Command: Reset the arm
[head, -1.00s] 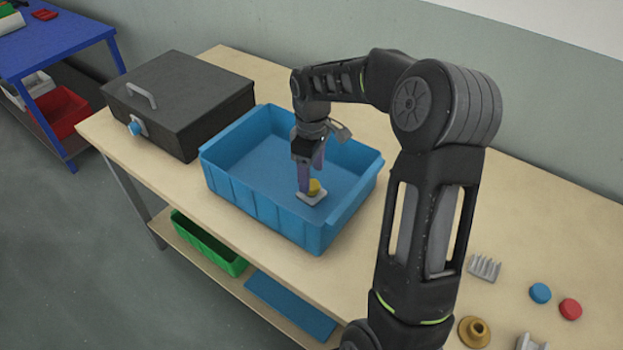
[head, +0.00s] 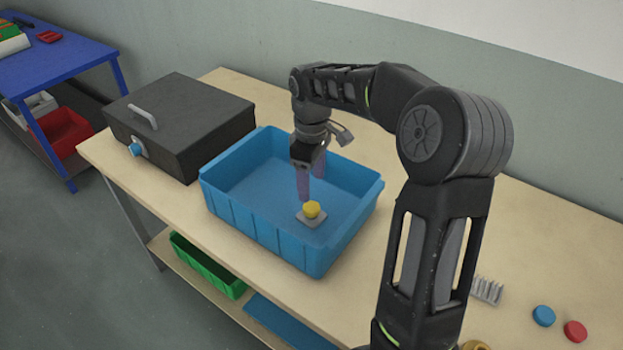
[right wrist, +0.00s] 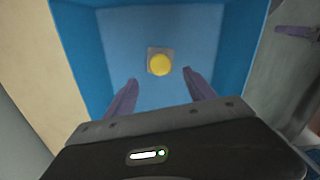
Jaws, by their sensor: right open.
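My right gripper (head: 310,186) hangs fingers-down inside the blue bin (head: 262,226) on the workbench. It is open and empty. A small yellow knob on a grey square plate (head: 312,212) lies on the bin floor, just below and in front of the fingertips. In the right wrist view the yellow piece (right wrist: 160,64) lies beyond and between the two spread fingertips (right wrist: 160,78), apart from both. My left gripper is not in view.
A black box (head: 180,125) with a handle and blue knob stands left of the bin. Blue (head: 543,315) and red (head: 575,331) caps and a grey comb-like part (head: 487,290) lie at the right. A green bin (head: 208,265) sits on the lower shelf.

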